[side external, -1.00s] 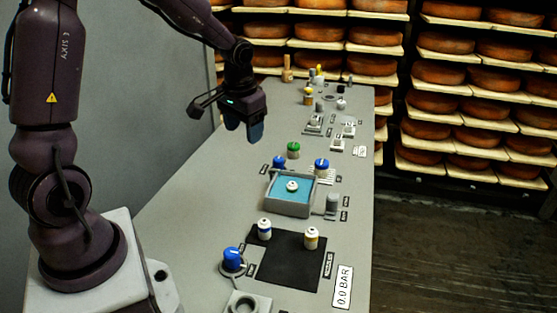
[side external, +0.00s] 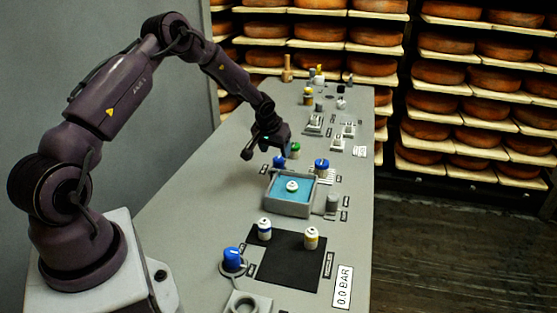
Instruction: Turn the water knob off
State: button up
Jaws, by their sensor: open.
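Several blue-topped parts stand on the grey panel, and no readable label tells me which is the water knob. One blue knob (side external: 232,258) with a pale mark sits on a round grey base at the front left. A blue-topped part (side external: 279,162) stands behind the blue tray's left corner, and another blue-topped part (side external: 322,164) is behind its right corner. My gripper (side external: 284,149) is open and hangs over the area by the left blue-topped part and a green-topped part (side external: 296,151), partly covering them. I cannot tell whether it touches either.
The shallow tray with a blue inside (side external: 275,199) holds a small white-and-green piece. A black mat (side external: 285,272) carries two small white jars. Shelves of cheese wheels (side external: 440,100) stand behind. The panel's left side is bare.

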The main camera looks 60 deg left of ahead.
aim_at(278, 158)
jog(key=x, duration=0.5)
jog(key=shift+w+f, duration=0.1)
jog(key=shift+f, duration=0.2)
jog(key=c, duration=0.9)
